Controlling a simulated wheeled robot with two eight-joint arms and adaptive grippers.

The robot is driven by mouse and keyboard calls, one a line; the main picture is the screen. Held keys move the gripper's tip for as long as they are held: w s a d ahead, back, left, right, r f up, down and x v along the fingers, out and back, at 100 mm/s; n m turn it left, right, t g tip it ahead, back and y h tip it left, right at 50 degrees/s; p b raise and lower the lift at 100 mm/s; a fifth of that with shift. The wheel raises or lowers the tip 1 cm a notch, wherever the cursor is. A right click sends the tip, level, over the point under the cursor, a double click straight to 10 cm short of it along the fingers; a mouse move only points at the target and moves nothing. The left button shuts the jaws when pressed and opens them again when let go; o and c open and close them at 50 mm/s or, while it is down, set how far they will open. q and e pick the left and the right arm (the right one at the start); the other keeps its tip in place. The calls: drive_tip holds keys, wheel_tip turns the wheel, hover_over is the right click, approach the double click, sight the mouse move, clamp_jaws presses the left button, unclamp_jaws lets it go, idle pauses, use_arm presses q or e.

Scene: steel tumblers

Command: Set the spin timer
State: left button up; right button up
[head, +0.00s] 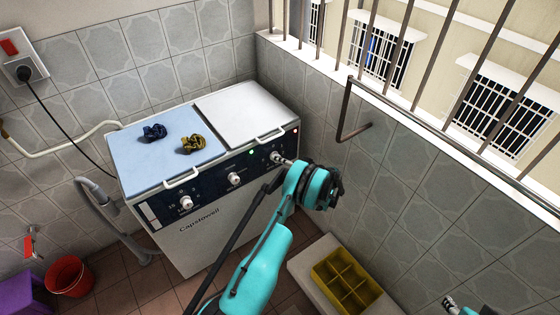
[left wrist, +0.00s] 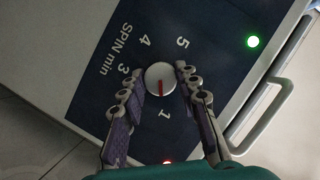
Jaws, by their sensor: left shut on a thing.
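The spin timer is a round white knob with a red line (left wrist: 160,78) on a dark blue panel marked "SPIN min" with 1, 3, 4 and 5 visible. The red line's lower end faces the 1. In the head view the knob (head: 276,157) is the rightmost on the washing machine's (head: 205,240) front panel. My left gripper (head: 287,161) is at the knob, its two purple-padded fingers (left wrist: 162,92) shut on it from either side. A small part of my right gripper (head: 450,302) shows at the bottom right, its opening unclear.
Two other knobs (head: 234,178) (head: 186,202) sit left on the panel. A green light (left wrist: 253,42) and a handle (left wrist: 262,115) are beside the spin dial. Dark blue and yellow cloths (head: 193,144) lie on the blue lid (head: 135,165). A yellow crate (head: 345,281) stands at lower right.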

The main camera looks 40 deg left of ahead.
idle(0.4)
use_arm(q)
drive_tip(key=o, duration=1.2)
drive_tip(key=shift+c, duration=0.2)
drive_tip(key=shift+d, duration=0.1)
drive_tip(key=v, duration=1.1)
drive_tip(key=shift+d, duration=0.4)
drive_tip(key=shift+r, duration=0.1)
